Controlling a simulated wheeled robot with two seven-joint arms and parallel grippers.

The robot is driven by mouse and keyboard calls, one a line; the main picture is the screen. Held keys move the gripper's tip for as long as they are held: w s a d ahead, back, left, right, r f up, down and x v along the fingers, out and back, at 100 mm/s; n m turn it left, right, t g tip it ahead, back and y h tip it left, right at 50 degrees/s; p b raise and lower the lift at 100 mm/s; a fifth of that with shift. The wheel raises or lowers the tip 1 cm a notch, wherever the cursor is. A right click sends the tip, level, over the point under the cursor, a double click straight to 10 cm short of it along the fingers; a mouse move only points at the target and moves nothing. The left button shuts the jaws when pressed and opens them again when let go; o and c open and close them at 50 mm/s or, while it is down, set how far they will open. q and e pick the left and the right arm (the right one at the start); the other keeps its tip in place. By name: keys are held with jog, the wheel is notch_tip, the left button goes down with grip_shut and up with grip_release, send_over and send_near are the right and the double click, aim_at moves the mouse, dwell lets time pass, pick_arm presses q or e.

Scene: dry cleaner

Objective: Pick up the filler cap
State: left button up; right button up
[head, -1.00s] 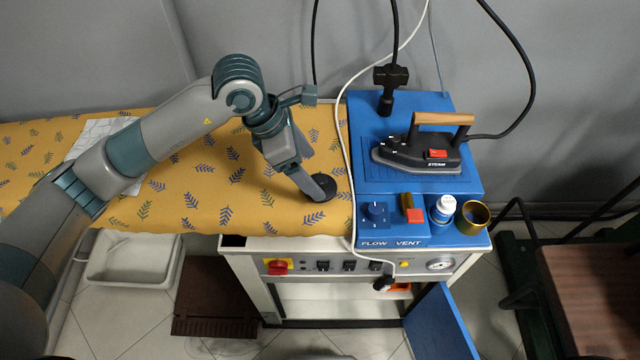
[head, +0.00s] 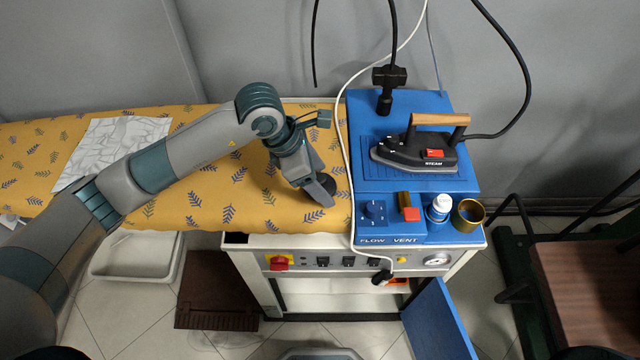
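A dark round piece that looks like the filler cap (head: 319,197) is at the right part of the yellow leaf-patterned ironing board, near its front edge. It is partly hidden by my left gripper (head: 326,184). My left gripper reaches down from the upper left, with its fingertips right at the cap. I cannot tell whether the fingers close on it or stand around it, nor whether it touches the cloth. My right gripper is not in view.
A white cable (head: 345,150) hangs between board and unit. Patterned paper (head: 110,145) lies left.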

aim_at(320, 177)
pick_arm(q)
jog(key=c, duration=0.7)
jog(key=shift+r, duration=0.15)
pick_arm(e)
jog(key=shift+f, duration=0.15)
pick_arm(q)
jog(key=shift+r+b, duration=0.5)
jog(key=shift+r, duration=0.05)
notch_tip(320, 177, up, 2)
jog(key=shift+r+b, duration=0.1)
jog(key=shift+b, duration=0.55)
jog(key=s+d+r+b, duration=0.4)
jog(key=s+d+r, duration=0.2)
jog(key=d, duration=0.4)
jog(key=shift+r, duration=0.7)
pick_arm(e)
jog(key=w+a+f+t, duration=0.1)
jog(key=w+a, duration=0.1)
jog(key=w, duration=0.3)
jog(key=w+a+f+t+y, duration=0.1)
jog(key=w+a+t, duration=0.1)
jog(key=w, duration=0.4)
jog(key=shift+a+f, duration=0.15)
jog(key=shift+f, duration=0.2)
pick_arm(q)
jog(key=shift+a, duration=0.1)
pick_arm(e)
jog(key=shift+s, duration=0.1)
